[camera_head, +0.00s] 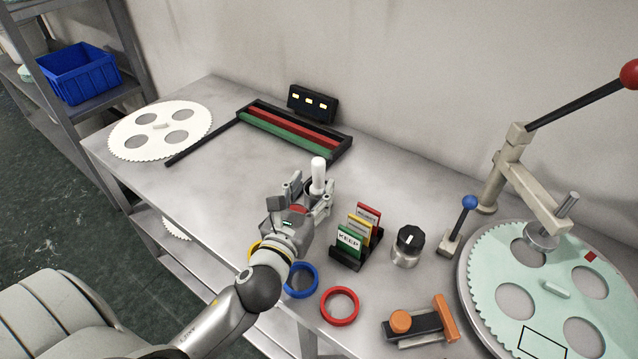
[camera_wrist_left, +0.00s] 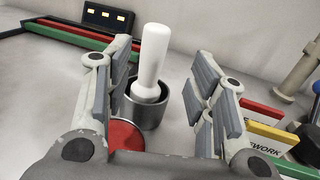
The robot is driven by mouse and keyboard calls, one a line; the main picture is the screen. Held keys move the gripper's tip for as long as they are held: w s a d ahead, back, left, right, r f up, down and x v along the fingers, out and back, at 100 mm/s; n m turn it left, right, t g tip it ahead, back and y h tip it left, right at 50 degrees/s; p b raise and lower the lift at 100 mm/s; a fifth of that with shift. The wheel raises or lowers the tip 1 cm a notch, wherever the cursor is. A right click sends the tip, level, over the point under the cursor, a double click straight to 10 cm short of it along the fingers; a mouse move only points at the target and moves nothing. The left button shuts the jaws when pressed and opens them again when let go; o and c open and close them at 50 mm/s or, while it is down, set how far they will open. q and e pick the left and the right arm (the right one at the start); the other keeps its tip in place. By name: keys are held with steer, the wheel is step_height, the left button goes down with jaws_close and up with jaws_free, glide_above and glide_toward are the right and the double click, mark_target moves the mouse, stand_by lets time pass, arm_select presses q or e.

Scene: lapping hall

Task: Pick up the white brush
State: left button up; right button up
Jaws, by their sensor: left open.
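The white brush (camera_head: 318,175) stands upright with its handle up in a grey metal cup (camera_wrist_left: 145,108) on the table. It also shows in the left wrist view (camera_wrist_left: 152,58), where its handle rises between my two fingers. Its lower end is hidden inside the cup. My left gripper (camera_head: 308,192) is open around the space just in front of the brush and cup, with nothing in its jaws. My right gripper is not in view.
Sign cards in a black holder (camera_head: 346,256) stand right of the gripper. A red ring (camera_head: 339,291) and a blue ring (camera_head: 313,281) lie near the front edge. A black knob (camera_head: 409,240) and a large toothed plate (camera_head: 492,290) are farther right. The table behind the cards is clear.

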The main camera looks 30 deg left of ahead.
mark_target(316, 175)
arm_select(q)
steer(key=shift+w, duration=0.5)
steer(key=shift+w+a, duration=0.2)
steer(key=shift+w, duration=0.2)
steer(key=w, duration=0.2)
steer(key=w+a+b, duration=0.1)
steer(key=w, duration=0.1)
steer(key=shift+a+f, duration=0.1)
steer(key=shift+w, duration=0.25)
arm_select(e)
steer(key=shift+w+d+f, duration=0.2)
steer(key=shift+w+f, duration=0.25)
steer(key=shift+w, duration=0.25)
